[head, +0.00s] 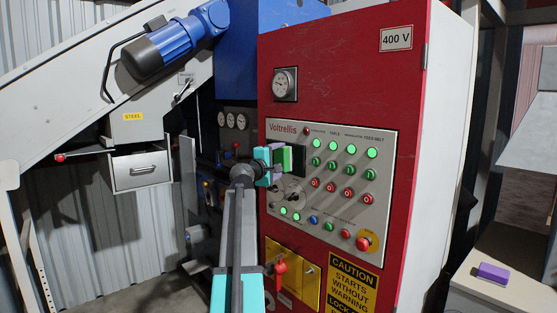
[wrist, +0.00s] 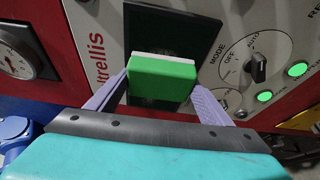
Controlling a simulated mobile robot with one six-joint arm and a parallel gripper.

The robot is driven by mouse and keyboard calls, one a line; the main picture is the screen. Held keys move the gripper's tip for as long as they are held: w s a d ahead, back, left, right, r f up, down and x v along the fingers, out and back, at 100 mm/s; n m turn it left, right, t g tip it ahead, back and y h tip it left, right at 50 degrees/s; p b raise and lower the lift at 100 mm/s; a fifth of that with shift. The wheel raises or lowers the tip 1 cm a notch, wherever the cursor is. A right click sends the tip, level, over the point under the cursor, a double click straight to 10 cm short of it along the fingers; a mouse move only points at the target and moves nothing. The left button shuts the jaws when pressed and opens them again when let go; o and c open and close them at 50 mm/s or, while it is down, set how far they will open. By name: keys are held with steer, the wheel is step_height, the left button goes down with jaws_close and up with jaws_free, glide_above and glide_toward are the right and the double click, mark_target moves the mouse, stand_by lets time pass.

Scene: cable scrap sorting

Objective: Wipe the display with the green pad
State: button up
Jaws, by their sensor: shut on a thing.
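The green pad (head: 284,157) is a small block with a pale layer on its far side, clear in the wrist view (wrist: 162,80). My gripper (head: 278,161) is shut on it, with a lilac finger on either side (wrist: 160,88). The display (head: 298,161) is a dark, glossy rectangle on the control panel. It fills the upper middle of the wrist view (wrist: 182,32). The pad is in front of the display and hides part of it. I cannot tell whether the pale layer touches the screen.
The grey panel (head: 334,131) around the display carries lit green buttons, red buttons and a mode knob (wrist: 257,68). It sits on a red cabinet (head: 340,60) with a gauge (head: 285,84). A purple block (head: 492,273) lies on a pale surface at right.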

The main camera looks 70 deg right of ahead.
mark_target(287, 160)
steer(key=shift+s, duration=0.1)
steer(key=shift+s+a+p, duration=0.25)
steer(key=shift+s+a, duration=0.25)
steer(key=shift+s, duration=0.2)
steer(key=shift+s+a+p, duration=0.25)
steer(key=shift+s+a, duration=0.2)
steer(key=shift+s, duration=0.25)
steer(key=shift+w+d, duration=0.1)
steer(key=shift+w+d+b, duration=0.45)
steer(key=shift+w+b, duration=0.05)
steer(key=shift+w, duration=0.25)
steer(key=shift+w+d+b, duration=0.45)
steer(key=shift+w, duration=0.25)
steer(key=shift+w+d+b, duration=0.35)
steer(key=shift+w+d, duration=0.15)
steer(key=shift+w, duration=0.2)
steer(key=shift+w+d+b, duration=0.35)
steer(key=shift+w+d, duration=0.15)
steer(key=shift+w, duration=0.2)
